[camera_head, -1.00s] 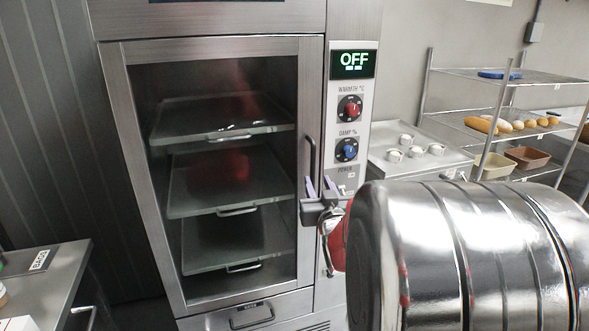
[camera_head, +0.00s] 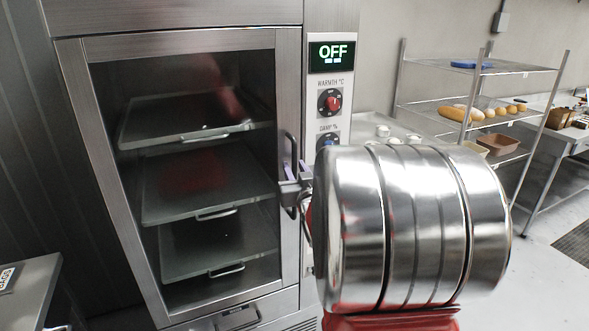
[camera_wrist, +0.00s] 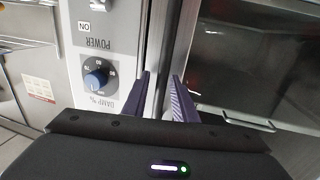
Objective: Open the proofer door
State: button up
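The proofer door (camera_head: 117,180) is shut, with a steel frame around a dark glass pane. Its upright bar handle (camera_head: 287,147) is on the right side of the door. My gripper (camera_head: 290,171) is at the handle, with its purple fingers around the bar's height. In the wrist view my gripper (camera_wrist: 161,76) has its two fingers apart, on either side of a narrow upright grey strip that may be the handle. Contact with the handle cannot be made out. The handle's lower part is partly hidden by my gripper.
The control panel beside the door has an OFF display (camera_head: 332,56), a red knob (camera_head: 330,102) and a blue knob, also in the wrist view (camera_wrist: 96,77). A wire rack (camera_head: 480,110) with bread stands at right. A steel counter (camera_head: 28,290) is at lower left.

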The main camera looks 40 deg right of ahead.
grip_shut()
